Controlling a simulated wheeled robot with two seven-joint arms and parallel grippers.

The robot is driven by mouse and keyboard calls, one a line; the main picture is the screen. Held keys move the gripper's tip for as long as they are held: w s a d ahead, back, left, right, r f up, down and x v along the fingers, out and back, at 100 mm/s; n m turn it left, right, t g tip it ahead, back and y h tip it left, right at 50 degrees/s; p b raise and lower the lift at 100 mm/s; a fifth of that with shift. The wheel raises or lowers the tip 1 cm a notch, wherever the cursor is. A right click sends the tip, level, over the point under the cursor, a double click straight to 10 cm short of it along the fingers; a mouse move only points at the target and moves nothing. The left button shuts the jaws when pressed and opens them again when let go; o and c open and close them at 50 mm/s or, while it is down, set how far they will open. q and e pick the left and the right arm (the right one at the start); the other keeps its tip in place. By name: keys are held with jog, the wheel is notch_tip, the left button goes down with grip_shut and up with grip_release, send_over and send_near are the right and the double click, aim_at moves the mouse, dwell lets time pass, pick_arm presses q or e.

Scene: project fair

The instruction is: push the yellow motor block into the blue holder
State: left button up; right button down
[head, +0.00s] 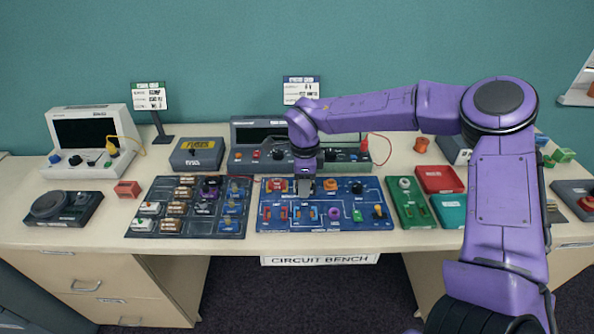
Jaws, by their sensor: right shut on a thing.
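My right gripper (304,188) points down over the upper left part of the blue circuit board (348,221). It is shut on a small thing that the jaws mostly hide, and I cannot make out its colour. A small yellow piece (378,211) shows at the right side of the blue board. I cannot tell if it is the motor block. Blue holders (306,213) with red and orange parts sit on the lower left of the board. Which one is the motor's holder is too small to tell. My left gripper is out of view.
A dark board (171,232) with several blocks lies left of the blue board. A green board (411,203), a red tray (440,179) and a teal tray (450,211) lie right. A grey instrument (247,135) stands behind. The table (255,246) has a narrow clear front strip.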

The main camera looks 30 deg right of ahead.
jog(key=shift+s+f+b, duration=0.35)
jog(key=shift+f+b, duration=0.2)
jog(key=shift+b, duration=0.05)
jog(key=f+b, duration=0.4)
jog(key=shift+w+f, duration=0.1)
jog(key=shift+w, duration=0.1)
jog(key=shift+a+f, duration=0.1)
jog(key=shift+f, duration=0.15)
jog(key=shift+s+f, duration=0.1)
jog(key=shift+f, duration=0.7)
jog(key=shift+r+p, duration=0.1)
jog(key=shift+p, duration=0.65)
jog(key=shift+f, duration=0.5)
dwell(0.8)
jog(key=shift+c, duration=1.3)
grip_release()
